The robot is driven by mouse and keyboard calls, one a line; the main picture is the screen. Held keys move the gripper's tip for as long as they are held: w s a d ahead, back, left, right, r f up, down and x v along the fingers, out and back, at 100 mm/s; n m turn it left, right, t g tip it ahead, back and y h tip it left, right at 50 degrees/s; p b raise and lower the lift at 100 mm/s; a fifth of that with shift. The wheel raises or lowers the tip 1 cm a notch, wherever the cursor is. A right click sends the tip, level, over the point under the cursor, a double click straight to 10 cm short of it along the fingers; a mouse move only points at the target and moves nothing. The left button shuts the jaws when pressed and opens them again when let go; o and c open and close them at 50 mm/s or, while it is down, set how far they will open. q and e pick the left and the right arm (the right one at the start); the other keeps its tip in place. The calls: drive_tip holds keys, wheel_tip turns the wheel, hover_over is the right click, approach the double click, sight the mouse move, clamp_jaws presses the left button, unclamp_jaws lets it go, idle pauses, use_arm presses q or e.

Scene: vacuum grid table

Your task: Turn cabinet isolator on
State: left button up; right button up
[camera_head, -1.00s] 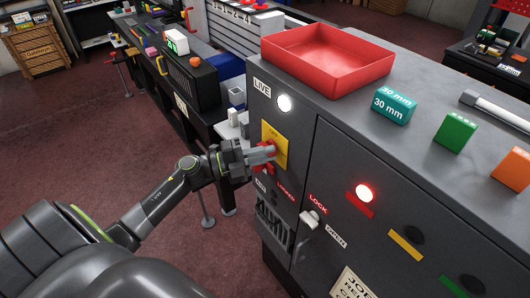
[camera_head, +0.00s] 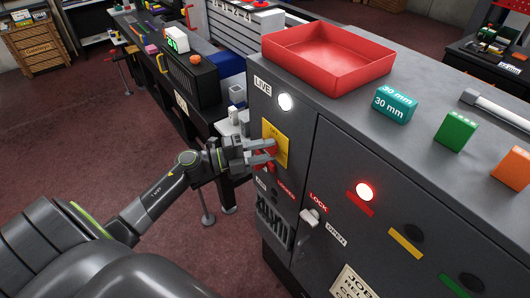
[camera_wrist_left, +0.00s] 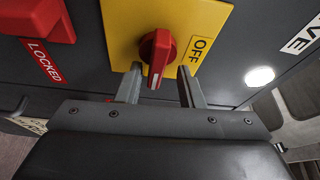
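The cabinet isolator is a red rotary knob (camera_wrist_left: 156,52) on a yellow plate (camera_wrist_left: 118,22), on the front of the grey cabinet (camera_head: 335,160). In the left wrist view its white-marked end points toward my gripper, and an OFF label (camera_wrist_left: 198,55) is to its right. My left gripper (camera_head: 274,151) is at the yellow plate. In the wrist view its two fingers (camera_wrist_left: 160,70) are open, one on each side of the knob's near end, with visible gaps. In the head view the fingers partly hide the knob. My right gripper is not in view.
A white lamp (camera_head: 285,102) glows by the LIVE label. A red block (camera_wrist_left: 36,18) is by the LOCKED label. A white LOCK/OPEN handle (camera_head: 309,217) and a lit red lamp (camera_head: 364,192) are further right. A red tray (camera_head: 330,82) stands on the cabinet top.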

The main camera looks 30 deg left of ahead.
use_arm(q)
drive_tip(key=shift+w+a+f, duration=0.25)
drive_tip(key=shift+f, duration=0.05)
drive_tip(key=shift+s+d+r, duration=0.1)
drive_tip(key=shift+s+d, duration=0.1)
drive_tip(key=shift+d, duration=0.05)
drive_tip(key=shift+a, duration=0.1)
drive_tip(key=b+v, duration=0.3)
drive_tip(key=v, duration=1.4)
drive_tip(key=shift+s+a, duration=0.1)
